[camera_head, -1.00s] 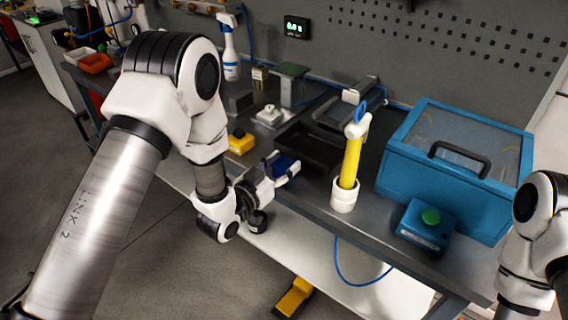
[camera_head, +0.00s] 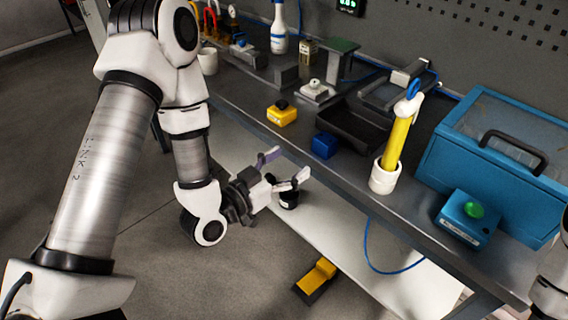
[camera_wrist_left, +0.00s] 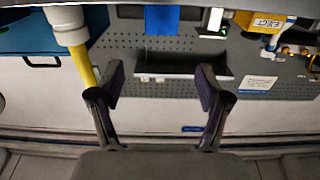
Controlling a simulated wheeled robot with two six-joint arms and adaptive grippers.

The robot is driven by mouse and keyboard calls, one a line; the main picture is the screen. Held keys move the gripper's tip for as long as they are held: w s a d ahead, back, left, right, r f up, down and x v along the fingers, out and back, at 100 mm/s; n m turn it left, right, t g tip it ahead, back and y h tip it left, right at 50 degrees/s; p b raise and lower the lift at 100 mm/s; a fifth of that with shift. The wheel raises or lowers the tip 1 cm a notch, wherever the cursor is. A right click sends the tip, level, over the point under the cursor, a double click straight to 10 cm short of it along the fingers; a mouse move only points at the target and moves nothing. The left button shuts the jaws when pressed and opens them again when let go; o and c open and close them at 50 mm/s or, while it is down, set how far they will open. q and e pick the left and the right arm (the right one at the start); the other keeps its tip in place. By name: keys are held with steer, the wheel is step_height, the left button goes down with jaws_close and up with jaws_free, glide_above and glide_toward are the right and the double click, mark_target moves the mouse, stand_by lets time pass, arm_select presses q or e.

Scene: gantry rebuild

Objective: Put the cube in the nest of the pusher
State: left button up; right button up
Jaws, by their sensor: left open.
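The blue cube (camera_head: 324,145) sits on the front part of the grey bench, left of the black tray. A blue block, apparently the cube, shows at the top of the left wrist view (camera_wrist_left: 161,20). My left gripper (camera_head: 287,165) is open and empty in front of the bench edge, apart from the cube and to its left; its two fingers (camera_wrist_left: 160,85) show spread in the wrist view. A grey fixture with rails and a block (camera_head: 400,88) at the back may be the pusher; its nest cannot be made out. My right gripper is out of view.
A black tray (camera_head: 350,128) and a white holder (camera_head: 384,178) with a yellow tube stand right of the cube. A yellow button box (camera_head: 282,114) is to its left. A blue case (camera_head: 480,165) and a green-button box (camera_head: 466,216) are at right.

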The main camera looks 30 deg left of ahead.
arm_select(q)
steer(key=s+f+n+g+y, duration=0.1)
steer(key=s+f+g, duration=0.3)
steer(key=f, duration=0.4)
steer(key=s+a+f+n+g+y, duration=0.1)
steer(key=s+f+g, duration=0.3)
steer(key=f, duration=0.5)
steer(key=s+a+f+g+y, duration=0.1)
steer(key=s+f+g+y, duration=0.1)
steer(key=s+f+g, duration=0.2)
steer(key=s+f, duration=0.3)
steer(key=f, duration=0.2)
steer(key=shift+s+f+n+g+y, duration=0.2)
steer(key=shift+s+n+g+y, duration=0.1)
steer(key=shift+n+g+y, duration=0.1)
steer(key=shift+o, duration=0.4)
steer(key=s+a+f+n+g+y, duration=0.1)
steer(key=s+f+g, duration=0.2)
steer(key=s, duration=0.6)
steer(key=shift+a+f+n+g, duration=0.2)
steer(key=shift+f+n+g, duration=0.1)
steer(key=shift+g, duration=0.3)
